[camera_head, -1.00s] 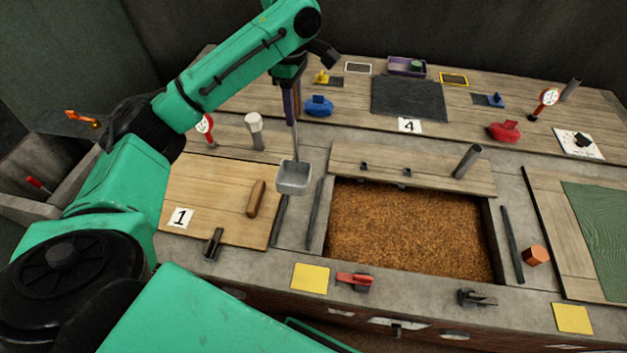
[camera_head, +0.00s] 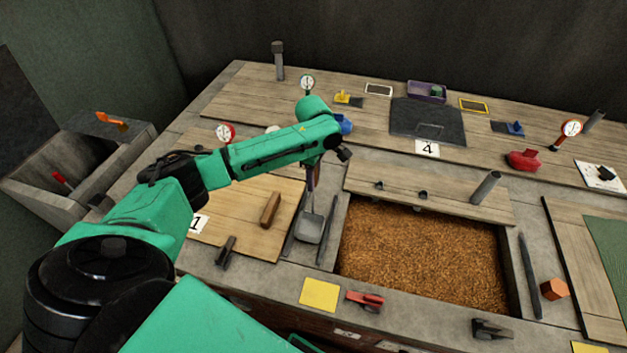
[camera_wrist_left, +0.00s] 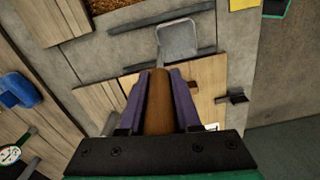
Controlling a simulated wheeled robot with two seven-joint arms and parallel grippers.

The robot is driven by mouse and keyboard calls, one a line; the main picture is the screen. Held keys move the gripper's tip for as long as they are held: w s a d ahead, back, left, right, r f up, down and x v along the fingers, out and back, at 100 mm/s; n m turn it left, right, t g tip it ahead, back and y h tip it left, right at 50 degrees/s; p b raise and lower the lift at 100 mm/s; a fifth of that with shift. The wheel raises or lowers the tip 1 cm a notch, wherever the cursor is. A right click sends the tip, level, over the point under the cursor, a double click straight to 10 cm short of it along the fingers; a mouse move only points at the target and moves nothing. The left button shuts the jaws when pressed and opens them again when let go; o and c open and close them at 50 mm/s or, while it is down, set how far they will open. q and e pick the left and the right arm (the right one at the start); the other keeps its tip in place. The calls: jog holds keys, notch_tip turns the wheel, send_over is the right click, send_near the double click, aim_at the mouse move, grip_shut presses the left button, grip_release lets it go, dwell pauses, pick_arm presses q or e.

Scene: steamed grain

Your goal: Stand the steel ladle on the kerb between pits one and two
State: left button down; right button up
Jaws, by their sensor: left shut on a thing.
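The steel ladle (camera_head: 310,228) is held by its brown handle (camera_wrist_left: 158,105) in my left gripper (camera_head: 311,183). Its grey scoop points down over the kerb (camera_head: 302,254) between covered pit one and the open grain pit (camera_head: 420,245). In the wrist view the purple fingers (camera_wrist_left: 157,78) are shut on both sides of the handle, and the scoop (camera_wrist_left: 178,40) lies over the grey strip between dark bars. I cannot tell whether the scoop touches the kerb. My right gripper is not in view.
The wooden lid of pit one (camera_head: 245,235) carries a brown block (camera_head: 270,209). A dark bar (camera_head: 327,232) lies close right of the scoop. A dark bracket (camera_head: 226,251), a yellow square (camera_head: 319,295) and a red clamp (camera_head: 365,301) are near the front edge.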

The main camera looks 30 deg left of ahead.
pick_arm(q)
jog(key=shift+w+f, duration=0.15)
jog(key=shift+f, duration=0.55)
jog(key=c, duration=0.6)
grip_release()
notch_tip(320, 180, up, 12)
jog(key=shift+r+b, duration=0.1)
jog(key=shift+b, duration=0.35)
